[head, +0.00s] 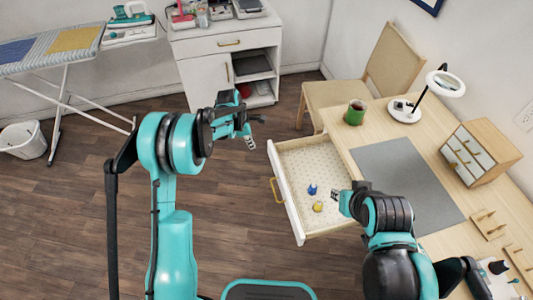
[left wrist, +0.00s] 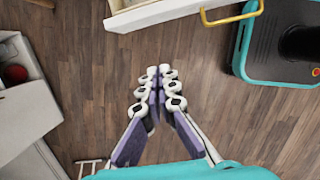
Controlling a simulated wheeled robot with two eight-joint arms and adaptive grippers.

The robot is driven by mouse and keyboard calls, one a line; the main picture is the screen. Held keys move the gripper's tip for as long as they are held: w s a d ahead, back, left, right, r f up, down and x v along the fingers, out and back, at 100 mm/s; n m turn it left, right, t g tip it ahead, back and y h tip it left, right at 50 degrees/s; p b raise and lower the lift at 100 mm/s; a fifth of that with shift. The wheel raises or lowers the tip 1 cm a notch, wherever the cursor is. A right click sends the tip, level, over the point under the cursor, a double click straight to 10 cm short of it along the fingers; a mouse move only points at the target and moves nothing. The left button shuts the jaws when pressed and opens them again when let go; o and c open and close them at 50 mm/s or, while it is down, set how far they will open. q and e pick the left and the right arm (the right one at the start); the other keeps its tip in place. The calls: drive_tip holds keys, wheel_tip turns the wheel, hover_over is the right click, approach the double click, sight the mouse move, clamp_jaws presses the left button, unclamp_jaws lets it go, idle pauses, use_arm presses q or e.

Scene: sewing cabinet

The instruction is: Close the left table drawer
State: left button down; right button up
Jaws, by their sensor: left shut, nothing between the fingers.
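The table drawer (head: 292,158) is open, pulled out from the left side of the light wood table (head: 345,135). Its white front carries a brass handle (head: 276,190). A blue item (head: 312,189) and a yellow item (head: 318,206) lie on its patterned floor. My left gripper (head: 254,135) is shut and empty, left of the drawer's far corner and apart from it. In the left wrist view its fingers (left wrist: 158,75) are together over the floor, with the drawer front (left wrist: 165,13) and handle (left wrist: 235,16) above. My right gripper (head: 337,200) is above the drawer's right part; its fingers are unclear.
The tabletop holds a green mug (head: 355,112), a magnifier lamp (head: 440,85), a grey mat (head: 405,178) and a small drawer chest (head: 480,152). A chair (head: 385,75) stands beyond the table. A white cabinet (head: 205,75) is at the back. The wooden floor left of the drawer is clear.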

use_arm(q)
drive_tip(key=w+d+f+b, duration=0.2)
drive_tip(key=d+f+b, duration=0.2)
drive_tip(key=f, duration=0.7)
drive_tip(key=shift+w+d+n+b, duration=0.2)
drive_tip(key=shift+d+n+b, duration=0.1)
drive_tip(key=shift+d, duration=0.85)
drive_tip(key=shift+d, duration=0.1)
